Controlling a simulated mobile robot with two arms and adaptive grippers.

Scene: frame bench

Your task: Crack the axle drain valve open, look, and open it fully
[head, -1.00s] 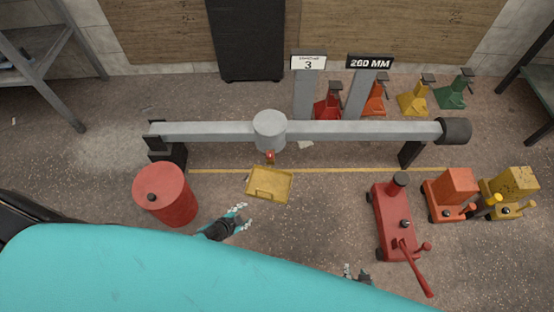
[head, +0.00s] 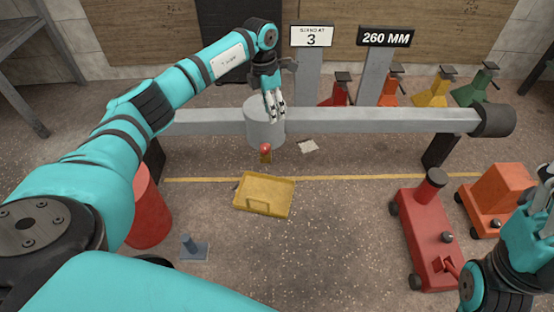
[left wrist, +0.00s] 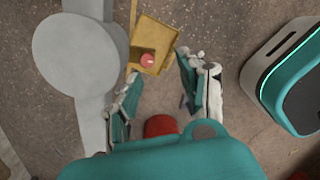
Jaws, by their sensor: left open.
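The axle (head: 370,120) is a long grey beam with a round grey housing (head: 265,128) in its middle. The drain valve (head: 265,150), with a red knob on a brass-coloured body, sits low at the housing's front. My left gripper (head: 275,113) is open and empty over the housing. In the left wrist view the red knob (left wrist: 147,60) appears between the spread fingers (left wrist: 160,75), apart from both. A yellow tray (head: 243,204) lies on the floor in front of the valve. My right gripper (head: 546,172) is cut off by the right edge; its fingers are unclear.
A red drum (head: 148,212) stands at left, partly behind my left arm. A red jack (head: 425,240) and an orange one (head: 492,200) stand at right. Signs reading "3" (head: 311,36) and "260 MM" (head: 386,37) stand behind the axle. A pale sheet (head: 308,146) lies near the housing.

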